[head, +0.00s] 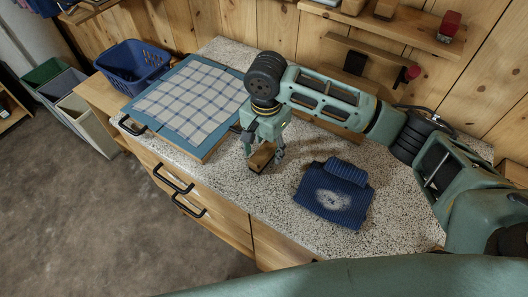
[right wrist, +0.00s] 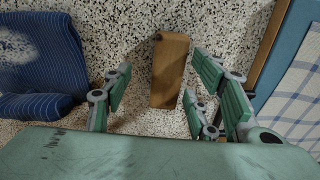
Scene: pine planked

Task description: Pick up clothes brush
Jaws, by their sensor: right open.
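The clothes brush (head: 262,157) is a small brown wooden block near the front edge of the speckled worktop (head: 285,235). My right gripper (head: 264,152) is over it, pointing down, with its fingers spread. In the right wrist view the brush (right wrist: 169,75) lies lengthwise between the open fingers of the gripper (right wrist: 158,90), closer to the right-hand fingers. I see a gap on each side of it and no grip on it. Its bristles are hidden. My left gripper does not show.
A folded navy ribbed garment with a pale dusty patch (head: 350,210) lies right of the brush. A blue board with checked cloth (head: 190,95) lies left. A blue basket (head: 133,70) stands farther left. Wall shelves (head: 420,35) hang behind. Worktop right of the garment is clear.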

